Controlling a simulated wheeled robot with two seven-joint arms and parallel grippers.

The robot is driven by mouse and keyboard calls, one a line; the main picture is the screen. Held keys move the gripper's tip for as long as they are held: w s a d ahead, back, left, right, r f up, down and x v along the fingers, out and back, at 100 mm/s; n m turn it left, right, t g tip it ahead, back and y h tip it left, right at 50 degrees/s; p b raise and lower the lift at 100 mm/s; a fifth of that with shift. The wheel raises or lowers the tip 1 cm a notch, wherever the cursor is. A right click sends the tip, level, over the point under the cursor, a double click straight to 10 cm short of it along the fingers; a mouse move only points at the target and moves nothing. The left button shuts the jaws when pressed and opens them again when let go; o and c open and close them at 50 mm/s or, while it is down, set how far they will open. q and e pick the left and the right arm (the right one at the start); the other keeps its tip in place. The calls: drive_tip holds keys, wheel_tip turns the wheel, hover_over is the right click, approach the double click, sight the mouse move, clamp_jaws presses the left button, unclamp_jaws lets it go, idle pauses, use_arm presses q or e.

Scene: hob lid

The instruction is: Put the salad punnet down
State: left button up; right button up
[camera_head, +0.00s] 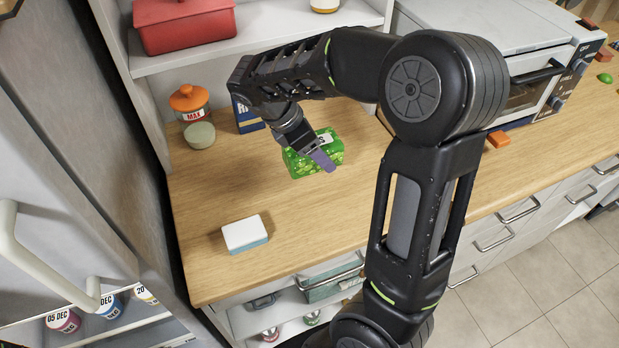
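The salad punnet (301,165) is a green leafy-patterned pack with a pale label, on or just above the wooden worktop, below the middle of the back shelf. One arm is in view, coming up from the bottom right of centre; I take it as my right arm. Its gripper (318,158) points down at the punnet, with one grey-purple finger lying across the punnet's near side. The other finger is hidden, so I cannot tell whether the grip is closed. My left gripper is not in view.
A white and blue block (245,234) lies on the worktop (345,215) at the front left. An orange-lidded jar (189,99), a pale green round thing (199,135) and a blue box (247,117) stand behind. A toaster oven (532,85) is at right. Worktop between block and punnet is clear.

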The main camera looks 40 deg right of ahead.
hover_over(325, 181)
drive_tip(key=a, duration=0.2)
drive_tip(key=f, duration=0.4)
drive_tip(key=shift+w+f, duration=0.1)
drive_tip(key=shift+w, duration=0.25)
drive_tip(key=shift+f, duration=0.1)
drive_tip(key=shift+f+p, duration=0.35)
drive_tip(key=shift+f, duration=1.45)
drive_tip(key=shift+f, duration=0.15)
drive_tip(key=o, duration=1.6)
drive_tip(key=shift+o, duration=0.2)
drive_tip(key=b+v, duration=0.1)
drive_tip(key=v, duration=1.1)
drive_tip(key=shift+r, duration=0.2)
drive_tip(key=shift+d, duration=0.1)
